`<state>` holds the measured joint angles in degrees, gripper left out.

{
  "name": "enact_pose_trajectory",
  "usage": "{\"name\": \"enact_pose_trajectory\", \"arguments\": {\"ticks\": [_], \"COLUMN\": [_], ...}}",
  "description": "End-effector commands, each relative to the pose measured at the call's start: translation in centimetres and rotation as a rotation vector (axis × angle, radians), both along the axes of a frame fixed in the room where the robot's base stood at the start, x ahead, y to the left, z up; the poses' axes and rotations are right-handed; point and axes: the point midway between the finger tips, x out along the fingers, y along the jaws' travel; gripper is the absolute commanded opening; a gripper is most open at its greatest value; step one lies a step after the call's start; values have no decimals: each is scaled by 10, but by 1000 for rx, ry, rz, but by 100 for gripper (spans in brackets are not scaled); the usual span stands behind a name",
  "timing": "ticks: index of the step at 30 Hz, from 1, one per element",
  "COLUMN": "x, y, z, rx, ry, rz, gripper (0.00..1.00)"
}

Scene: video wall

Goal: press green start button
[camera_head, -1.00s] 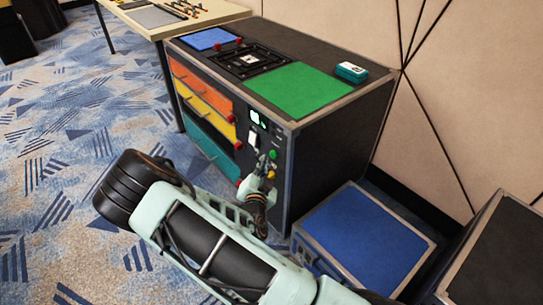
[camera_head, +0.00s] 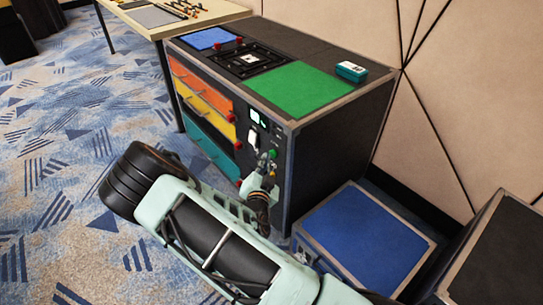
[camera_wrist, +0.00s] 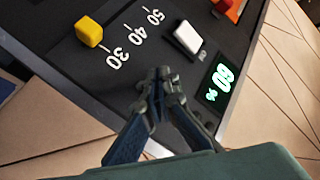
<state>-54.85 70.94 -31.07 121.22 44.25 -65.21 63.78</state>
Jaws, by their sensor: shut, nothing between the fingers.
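The green button (camera_head: 273,153) is on the front panel at the right end of the black cabinet (camera_head: 340,135), small in the head view. My gripper (camera_head: 264,158) is shut and empty, with its tips in front of the panel, just left of the button. I cannot tell whether they touch anything. In the wrist view my shut fingers (camera_wrist: 160,78) point at the dark panel. No green button shows there; the fingers hide part of the panel.
The panel bears a yellow knob (camera_wrist: 89,31) by a scale, a white switch (camera_wrist: 187,37), a lit display (camera_wrist: 218,83) and a red part (camera_wrist: 222,5). A blue-topped box (camera_head: 365,238) stands right of the cabinet.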

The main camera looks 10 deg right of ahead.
Motion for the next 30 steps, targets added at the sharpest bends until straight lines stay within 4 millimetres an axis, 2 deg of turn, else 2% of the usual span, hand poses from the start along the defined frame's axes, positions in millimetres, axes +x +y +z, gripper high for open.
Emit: {"name": "enact_pose_trajectory", "arguments": {"ticks": [30], "x": [5], "y": [-8], "z": [0], "rx": [0], "ry": [0], "rz": [-1], "gripper": [0]}}
